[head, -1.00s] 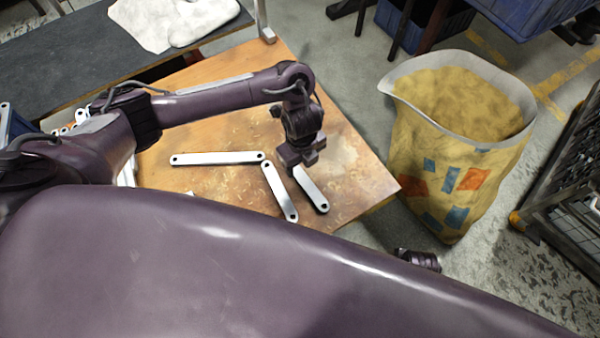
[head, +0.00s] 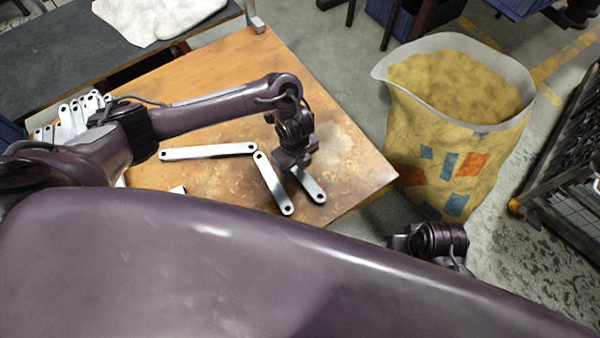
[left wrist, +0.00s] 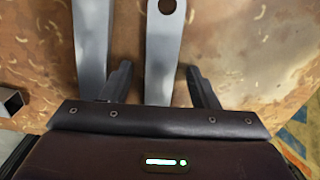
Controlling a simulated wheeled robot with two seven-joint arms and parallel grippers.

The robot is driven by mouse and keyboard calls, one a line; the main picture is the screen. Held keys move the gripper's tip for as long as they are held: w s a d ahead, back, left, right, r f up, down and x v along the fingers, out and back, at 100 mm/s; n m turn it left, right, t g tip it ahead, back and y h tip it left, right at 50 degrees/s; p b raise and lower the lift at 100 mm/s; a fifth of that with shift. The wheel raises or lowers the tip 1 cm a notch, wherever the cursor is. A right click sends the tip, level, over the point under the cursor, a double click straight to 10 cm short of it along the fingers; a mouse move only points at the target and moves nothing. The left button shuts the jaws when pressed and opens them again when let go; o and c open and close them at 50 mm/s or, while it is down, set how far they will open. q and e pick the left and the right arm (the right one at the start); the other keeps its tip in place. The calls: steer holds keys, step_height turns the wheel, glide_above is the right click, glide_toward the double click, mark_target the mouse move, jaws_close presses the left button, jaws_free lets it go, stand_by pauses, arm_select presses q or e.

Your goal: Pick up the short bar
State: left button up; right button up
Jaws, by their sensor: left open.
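The short bar (head: 312,187) is a flat pale metal strip with a hole near its end, lying on the wooden tabletop near its front right edge. My left gripper (head: 294,163) is over its far end and hides that part. In the left wrist view my left gripper (left wrist: 160,82) is open, and the short bar (left wrist: 163,45) runs between its two fingers without visible contact. I cannot tell the exact height of the fingers over the table. My right gripper's fingers do not show.
A longer bar (head: 272,184) lies just left of the short bar; it also shows in the left wrist view (left wrist: 91,45), close beside the left finger. Another long bar (head: 208,152) lies further left. Several brackets (head: 75,115) stand at the left. A yellow sack (head: 435,150) stands right of the table (head: 345,165).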

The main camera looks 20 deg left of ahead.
arm_select(q)
steer(key=c, duration=1.1)
jaws_close()
steer(key=shift+r, duration=0.1)
